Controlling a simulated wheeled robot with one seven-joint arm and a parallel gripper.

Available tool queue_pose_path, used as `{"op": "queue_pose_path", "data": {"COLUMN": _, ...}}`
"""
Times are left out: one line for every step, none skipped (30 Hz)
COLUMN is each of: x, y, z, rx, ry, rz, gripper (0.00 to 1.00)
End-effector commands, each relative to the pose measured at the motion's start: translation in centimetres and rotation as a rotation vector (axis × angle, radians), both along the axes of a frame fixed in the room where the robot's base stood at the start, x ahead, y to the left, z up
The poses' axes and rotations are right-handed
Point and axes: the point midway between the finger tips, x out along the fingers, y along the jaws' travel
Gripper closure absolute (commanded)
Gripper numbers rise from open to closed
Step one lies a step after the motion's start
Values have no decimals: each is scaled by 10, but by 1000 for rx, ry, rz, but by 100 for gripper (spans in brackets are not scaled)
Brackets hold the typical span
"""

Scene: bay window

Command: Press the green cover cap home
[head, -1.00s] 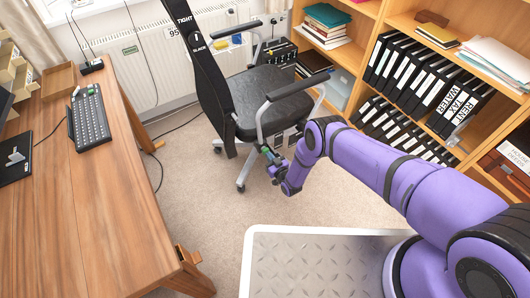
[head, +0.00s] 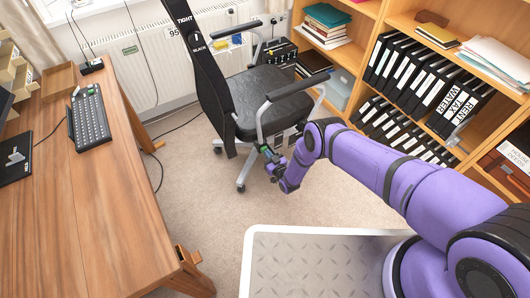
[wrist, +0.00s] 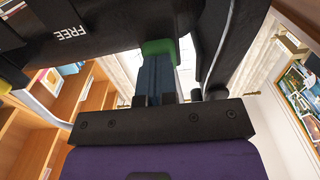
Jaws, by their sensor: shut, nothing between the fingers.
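The green cover cap (wrist: 158,47) shows in the wrist view on the underside of a black part of the office chair (head: 272,92). My gripper (wrist: 156,60) is shut and empty. Its blue fingers point up at the cap, and their tips appear to touch or nearly touch its lower face. The fingers hide part of the cap, and I cannot tell how far in it sits. In the head view my gripper (head: 268,153) is low beside the chair, under its near armrest.
A black chair part marked FREE (wrist: 68,34) crosses above the fingers, with a dark post (wrist: 212,50) to their right. A wooden desk (head: 100,200) stands left, and a bookcase (head: 365,45) with binders right.

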Motion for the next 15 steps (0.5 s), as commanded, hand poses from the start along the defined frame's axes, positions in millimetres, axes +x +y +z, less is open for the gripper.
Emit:
{"op": "queue_pose_path", "data": {"x": -1, "y": -1, "z": 0, "rx": -1, "ry": 1, "rz": 0, "gripper": 100}}
{"op": "queue_pose_path", "data": {"x": -2, "y": -2, "z": 0, "rx": -1, "ry": 1, "rz": 0, "gripper": 100}}
{"op": "queue_pose_path", "data": {"x": -4, "y": -3, "z": 0, "rx": -1, "ry": 1, "rz": 0, "gripper": 100}}
{"op": "queue_pose_path", "data": {"x": -6, "y": -4, "z": -1, "rx": -1, "ry": 1, "rz": 0, "gripper": 100}}
{"op": "queue_pose_path", "data": {"x": -8, "y": -6, "z": -1, "rx": -1, "ry": 1, "rz": 0, "gripper": 100}}
{"op": "queue_pose_path", "data": {"x": -10, "y": -7, "z": -1, "rx": -1, "ry": 2, "rz": 0, "gripper": 100}}
{"op": "queue_pose_path", "data": {"x": -12, "y": -8, "z": -1, "rx": -2, "ry": 1, "rz": 0, "gripper": 100}}
{"op": "queue_pose_path", "data": {"x": -14, "y": -9, "z": -1, "rx": -2, "ry": 1, "rz": 0, "gripper": 100}}
{"op": "queue_pose_path", "data": {"x": -16, "y": -11, "z": -1, "rx": -1, "ry": 2, "rz": 0, "gripper": 100}}
{"op": "queue_pose_path", "data": {"x": -18, "y": -12, "z": -1, "rx": -1, "ry": 1, "rz": 0, "gripper": 100}}
{"op": "queue_pose_path", "data": {"x": -19, "y": -13, "z": 0, "rx": -1, "ry": 1, "rz": 0, "gripper": 100}}
{"op": "queue_pose_path", "data": {"x": -21, "y": -15, "z": 0, "rx": -1, "ry": 1, "rz": 0, "gripper": 100}}
{"op": "queue_pose_path", "data": {"x": -23, "y": -16, "z": 0, "rx": -1, "ry": 2, "rz": 0, "gripper": 100}}
{"op": "queue_pose_path", "data": {"x": -25, "y": -17, "z": 0, "rx": -1, "ry": 2, "rz": 0, "gripper": 100}}
{"op": "queue_pose_path", "data": {"x": -27, "y": -19, "z": 0, "rx": -1, "ry": 1, "rz": 0, "gripper": 100}}
